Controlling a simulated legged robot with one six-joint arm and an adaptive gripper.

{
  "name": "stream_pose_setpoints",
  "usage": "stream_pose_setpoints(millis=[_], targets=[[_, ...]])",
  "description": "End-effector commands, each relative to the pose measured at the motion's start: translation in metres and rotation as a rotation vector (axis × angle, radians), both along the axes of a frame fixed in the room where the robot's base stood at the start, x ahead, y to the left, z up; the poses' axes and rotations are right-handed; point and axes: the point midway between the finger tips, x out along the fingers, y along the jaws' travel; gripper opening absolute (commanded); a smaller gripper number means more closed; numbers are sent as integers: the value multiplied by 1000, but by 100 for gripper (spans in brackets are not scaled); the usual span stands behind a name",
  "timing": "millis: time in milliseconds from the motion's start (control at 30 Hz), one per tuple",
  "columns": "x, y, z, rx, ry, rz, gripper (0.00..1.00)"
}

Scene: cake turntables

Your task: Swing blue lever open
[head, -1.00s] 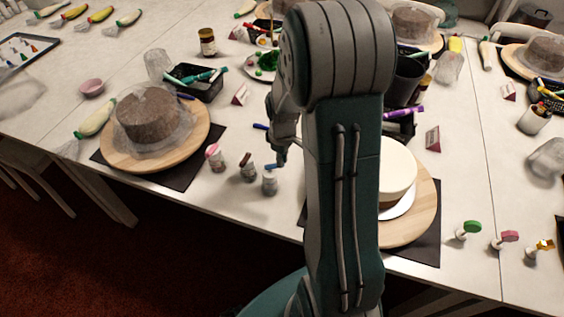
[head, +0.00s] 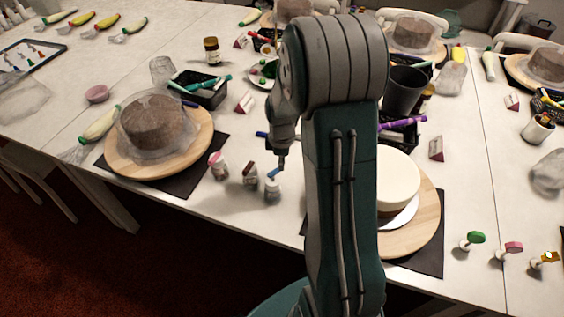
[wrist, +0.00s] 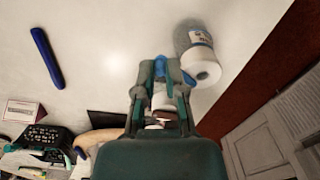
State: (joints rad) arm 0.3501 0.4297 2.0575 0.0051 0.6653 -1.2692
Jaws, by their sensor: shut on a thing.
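My gripper (head: 281,163) reaches down at this lever from behind my arm. In the wrist view my gripper (wrist: 161,75) has its fingers close together with the blue lever (wrist: 160,67) between them.
The dark-red-levered jar (head: 249,174) and pink-topped jar (head: 218,165) stand close on the left. A blue marker (wrist: 46,57) lies behind. A cake turntable (head: 118,160) is left; another (head: 425,222) is right, partly behind my arm. The table's front edge is near.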

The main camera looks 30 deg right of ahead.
Motion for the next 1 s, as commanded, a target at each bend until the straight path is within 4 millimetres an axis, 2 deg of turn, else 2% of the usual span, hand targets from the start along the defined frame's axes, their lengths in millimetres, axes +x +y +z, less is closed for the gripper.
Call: stream_pose_setpoints(millis=[267,300,367,767,867,1000], targets=[[0,0,0,0,0,-1,0],[0,0,0,0,0,-1,23],[0,0,0,0,0,-1,50],[0,0,2,0,-1,-1,50],[1,0,12,-1,-5,-1,50],[2,-1,39,-3,-7,-1,50]])
